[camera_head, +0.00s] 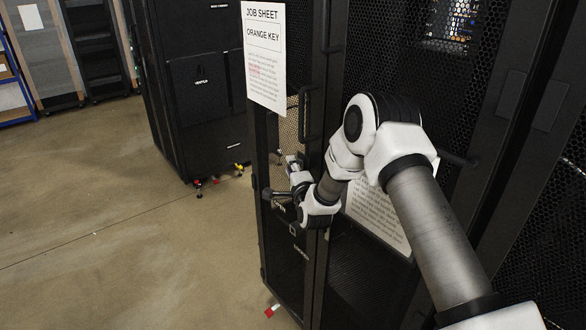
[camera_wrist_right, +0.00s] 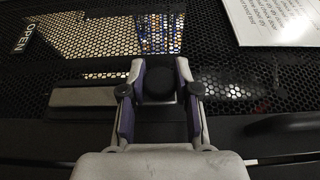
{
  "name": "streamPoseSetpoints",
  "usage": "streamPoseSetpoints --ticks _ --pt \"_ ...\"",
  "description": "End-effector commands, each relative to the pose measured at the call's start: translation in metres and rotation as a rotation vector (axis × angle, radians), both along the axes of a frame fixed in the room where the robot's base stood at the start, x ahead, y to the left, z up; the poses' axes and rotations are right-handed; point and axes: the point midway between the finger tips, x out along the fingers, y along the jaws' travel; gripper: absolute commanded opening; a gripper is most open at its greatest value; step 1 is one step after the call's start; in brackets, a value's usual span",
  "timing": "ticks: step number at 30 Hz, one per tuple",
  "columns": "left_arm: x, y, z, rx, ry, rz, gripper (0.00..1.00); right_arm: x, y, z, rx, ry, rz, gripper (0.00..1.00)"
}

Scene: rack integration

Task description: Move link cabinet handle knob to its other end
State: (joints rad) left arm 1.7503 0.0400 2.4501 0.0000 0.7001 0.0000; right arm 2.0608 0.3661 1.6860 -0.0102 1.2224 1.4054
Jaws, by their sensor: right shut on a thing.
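The black cabinet (camera_head: 340,280) with perforated doors stands in front of me. In the wrist view, the black round-topped knob (camera_wrist_right: 158,82) sits between the two fingers of my right gripper (camera_wrist_right: 156,92), which is shut on it. In the head view, my right gripper (camera_head: 279,194) is at the cabinet front, below the job sheet, and its fingers and wrist mostly hide the knob. A label reading OPEN (camera_wrist_right: 25,38) lies to the left of the knob in the wrist view. My left gripper is not in view.
A job sheet (camera_head: 264,58) hangs on the cabinet, with a black D-shaped handle (camera_head: 303,115) beside it. Another sheet (camera_head: 378,215) is partly behind my right arm. A second black cabinet (camera_head: 205,95) stands farther back left. The floor (camera_head: 120,235) at left is clear.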

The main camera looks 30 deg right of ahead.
Motion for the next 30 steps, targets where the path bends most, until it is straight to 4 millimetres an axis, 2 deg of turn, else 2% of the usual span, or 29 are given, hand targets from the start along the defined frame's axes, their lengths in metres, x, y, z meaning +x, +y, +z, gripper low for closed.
streamPoseSetpoints --ticks 3,6,14,15,16,17,26,30 --pt "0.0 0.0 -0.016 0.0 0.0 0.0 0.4 0.0 0.02 -0.005 0.0 -0.001 0.007 0.0" --pt "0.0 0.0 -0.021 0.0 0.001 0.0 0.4 -0.002 0.032 -0.004 -0.001 -0.001 0.006 0.0" --pt "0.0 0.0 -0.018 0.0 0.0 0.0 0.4 -0.003 0.033 -0.001 -0.001 0.003 0.005 0.0" --pt "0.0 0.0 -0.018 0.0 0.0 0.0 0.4 -0.003 0.033 -0.001 -0.001 0.003 0.005 0.41" --pt "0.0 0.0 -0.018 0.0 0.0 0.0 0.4 -0.003 0.033 -0.001 -0.001 0.003 0.005 0.52" --pt "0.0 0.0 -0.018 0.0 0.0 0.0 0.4 -0.003 0.033 -0.001 -0.001 0.003 0.005 0.57" --pt "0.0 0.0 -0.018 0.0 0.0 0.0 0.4 -0.004 0.032 -0.001 -0.001 0.001 0.003 0.57" --pt "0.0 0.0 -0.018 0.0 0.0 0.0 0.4 -0.017 0.037 -0.001 0.0 0.003 0.003 0.57"
